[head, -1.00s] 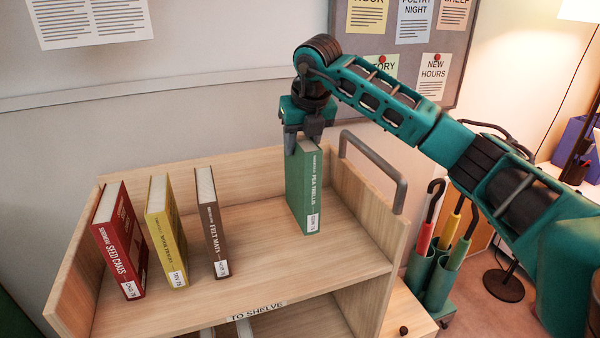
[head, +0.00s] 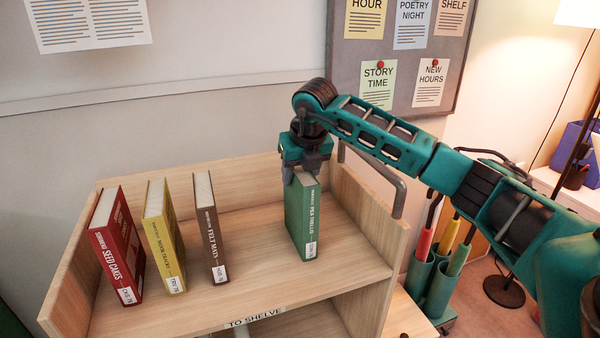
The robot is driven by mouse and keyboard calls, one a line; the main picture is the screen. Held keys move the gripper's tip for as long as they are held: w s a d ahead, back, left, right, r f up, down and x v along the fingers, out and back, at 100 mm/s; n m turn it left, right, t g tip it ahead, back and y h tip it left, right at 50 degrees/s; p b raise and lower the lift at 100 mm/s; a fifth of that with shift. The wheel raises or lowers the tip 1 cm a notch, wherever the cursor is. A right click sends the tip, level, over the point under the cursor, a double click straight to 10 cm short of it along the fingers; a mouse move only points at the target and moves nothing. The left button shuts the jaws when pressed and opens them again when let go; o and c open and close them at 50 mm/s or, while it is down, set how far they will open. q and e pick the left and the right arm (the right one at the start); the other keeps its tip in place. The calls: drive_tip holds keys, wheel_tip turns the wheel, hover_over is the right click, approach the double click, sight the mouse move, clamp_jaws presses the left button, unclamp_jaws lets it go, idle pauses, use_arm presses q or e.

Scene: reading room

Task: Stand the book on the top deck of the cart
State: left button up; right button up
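The green book (head: 304,220), titled "Pea Trellis", is upright at the right part of the cart's top deck (head: 262,243), spine facing me. Its bottom edge appears to be at the deck surface; I cannot tell for certain that it touches. My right gripper (head: 301,178) points down from above and is shut on the top of the book. The fingers partly hide the book's top edge. The cart's wooden right side panel (head: 368,215) is to the right of the book, with a gap between. My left gripper is not in view.
A red book (head: 117,245), a yellow book (head: 165,235) and a brown book (head: 212,230) stand on the left of the deck. Bare deck separates the brown and green books. A grey handle (head: 398,195) rises at the cart's right end.

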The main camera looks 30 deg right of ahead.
drive_tip(key=o, duration=0.3)
